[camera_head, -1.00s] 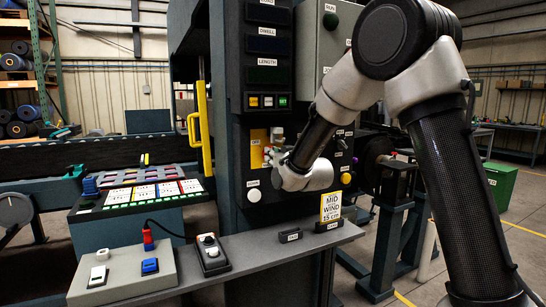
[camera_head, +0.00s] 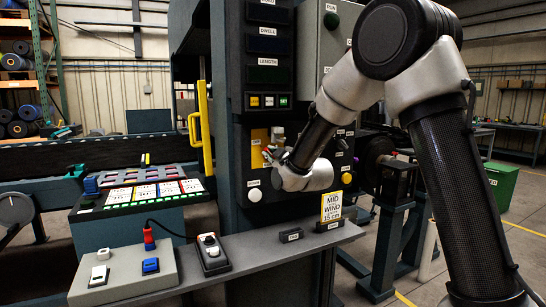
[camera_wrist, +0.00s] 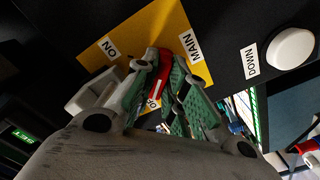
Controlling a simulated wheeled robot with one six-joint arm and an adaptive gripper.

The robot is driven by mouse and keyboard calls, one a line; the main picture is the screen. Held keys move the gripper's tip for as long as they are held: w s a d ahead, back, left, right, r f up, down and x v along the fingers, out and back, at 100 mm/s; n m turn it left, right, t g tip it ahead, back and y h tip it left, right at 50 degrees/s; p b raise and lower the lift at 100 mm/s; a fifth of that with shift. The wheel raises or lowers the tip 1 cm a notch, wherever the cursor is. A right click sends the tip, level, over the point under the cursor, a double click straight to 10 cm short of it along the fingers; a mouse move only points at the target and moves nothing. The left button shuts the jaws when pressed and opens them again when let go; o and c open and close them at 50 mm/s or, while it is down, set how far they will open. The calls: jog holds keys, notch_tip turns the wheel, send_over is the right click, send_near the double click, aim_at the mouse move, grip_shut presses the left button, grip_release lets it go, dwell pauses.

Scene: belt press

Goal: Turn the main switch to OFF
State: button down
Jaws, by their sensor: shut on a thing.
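The main switch is a red handle (camera_wrist: 158,74) on a yellow plate (camera_wrist: 128,38) with ON, MAIN and OFF labels. My gripper (camera_wrist: 160,82) is shut on the handle, with its green pads on either side of it. The OFF label (camera_wrist: 153,104) shows partly between the fingers, close to the handle's near end. The ON label (camera_wrist: 110,49) lies off to the left. In the head view the yellow plate (camera_head: 257,139) is on the dark column, and my gripper (camera_head: 268,155) partly covers the switch.
A white DOWN button (camera_wrist: 290,48) sits beside the plate; it shows below the plate in the head view (camera_head: 255,195). A yellow handle bar (camera_head: 202,125) is left of the column. A grey shelf (camera_head: 265,252) with a pendant control (camera_head: 211,252) runs below.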

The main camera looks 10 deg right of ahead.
jog(key=shift+n, duration=0.3)
jog(key=c, duration=1.5)
grip_release()
jog(key=shift+o, duration=0.2)
